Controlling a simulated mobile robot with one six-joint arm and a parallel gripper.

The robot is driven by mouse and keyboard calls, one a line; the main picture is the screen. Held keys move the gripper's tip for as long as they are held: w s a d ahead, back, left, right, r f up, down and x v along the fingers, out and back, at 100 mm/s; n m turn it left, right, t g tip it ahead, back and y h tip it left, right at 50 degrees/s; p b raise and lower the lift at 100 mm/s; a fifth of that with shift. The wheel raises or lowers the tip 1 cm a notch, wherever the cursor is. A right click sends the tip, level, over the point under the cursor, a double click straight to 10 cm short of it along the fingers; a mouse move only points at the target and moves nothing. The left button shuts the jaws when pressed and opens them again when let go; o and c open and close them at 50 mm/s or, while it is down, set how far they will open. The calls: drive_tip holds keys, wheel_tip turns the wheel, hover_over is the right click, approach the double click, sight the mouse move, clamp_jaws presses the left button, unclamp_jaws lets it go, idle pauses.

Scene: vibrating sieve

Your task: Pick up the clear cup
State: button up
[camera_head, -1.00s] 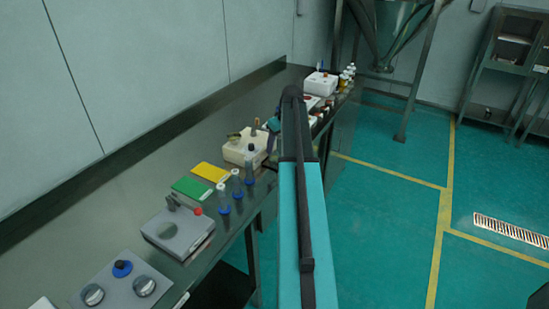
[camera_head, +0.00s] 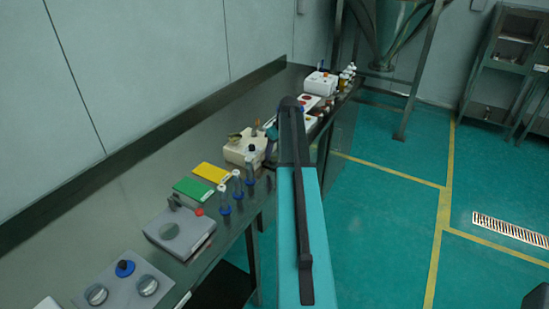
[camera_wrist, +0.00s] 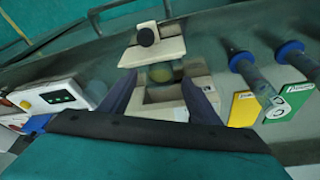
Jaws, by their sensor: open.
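The cream vibrating sieve (camera_head: 236,151) stands on the bench left of my arm in the head view. In the wrist view its cream body (camera_wrist: 186,93) lies ahead of my gripper. A small see-through cup with a yellow-green tint (camera_wrist: 162,73) appears at the sieve, between its upper and lower cream parts. My gripper (camera_wrist: 160,80) is open, with one dark finger on each side of the cup in the picture. I cannot tell whether the fingers touch it. In the head view my arm hides most of my gripper, and I cannot make out the cup clearly.
A green block (camera_head: 193,189) and a yellow block (camera_head: 210,172) lie near the sieve. Blue-based stands (camera_head: 224,199) are beside them at the bench edge. A white device with a display (camera_wrist: 57,97) is left in the wrist view. A grey scale (camera_head: 180,233) sits closer.

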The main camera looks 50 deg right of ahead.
drive_tip(key=shift+p+x, duration=0.4)
drive_tip(key=shift+x, duration=0.9)
drive_tip(key=c, duration=1.2)
